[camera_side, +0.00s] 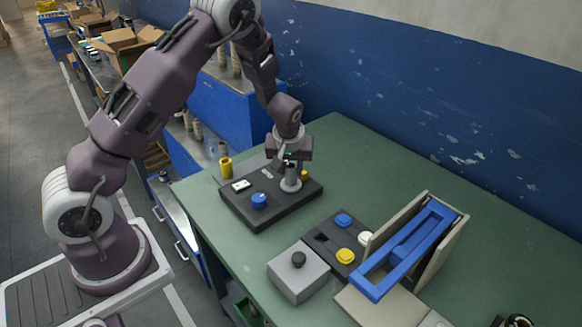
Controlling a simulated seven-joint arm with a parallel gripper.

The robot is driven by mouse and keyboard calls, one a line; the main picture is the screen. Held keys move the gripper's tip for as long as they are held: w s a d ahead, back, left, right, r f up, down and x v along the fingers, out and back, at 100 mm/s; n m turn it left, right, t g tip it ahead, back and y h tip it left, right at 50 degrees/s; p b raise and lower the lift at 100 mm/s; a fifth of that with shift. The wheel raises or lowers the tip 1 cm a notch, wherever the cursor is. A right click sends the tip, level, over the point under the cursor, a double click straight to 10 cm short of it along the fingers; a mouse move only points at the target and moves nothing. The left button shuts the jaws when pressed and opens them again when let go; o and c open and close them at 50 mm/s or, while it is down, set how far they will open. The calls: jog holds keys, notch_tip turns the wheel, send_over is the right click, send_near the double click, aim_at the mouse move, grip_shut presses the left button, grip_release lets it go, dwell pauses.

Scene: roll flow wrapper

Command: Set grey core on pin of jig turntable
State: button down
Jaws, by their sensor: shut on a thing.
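My gripper (291,163) points down over the dark board (240,212) at the back left of the green table. It is shut on the grey core (291,184), a short grey cylinder directly below the jaws. The core looks upright, at or just above the board's right part; I cannot tell whether it touches the board. The fingers are small here and partly merge with the core. I cannot clearly make out the jig turntable or its pin in this view.
In front stand a grey box (299,278) with a black knob, a dark tray (322,238) with coloured pieces, and a tall blue frame (400,255). The table's back right is clear.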

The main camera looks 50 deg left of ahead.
jog(key=shift+f, duration=0.1)
jog(key=shift+c, duration=2.3)
grip_release()
jog(key=shift+r, duration=4.05)
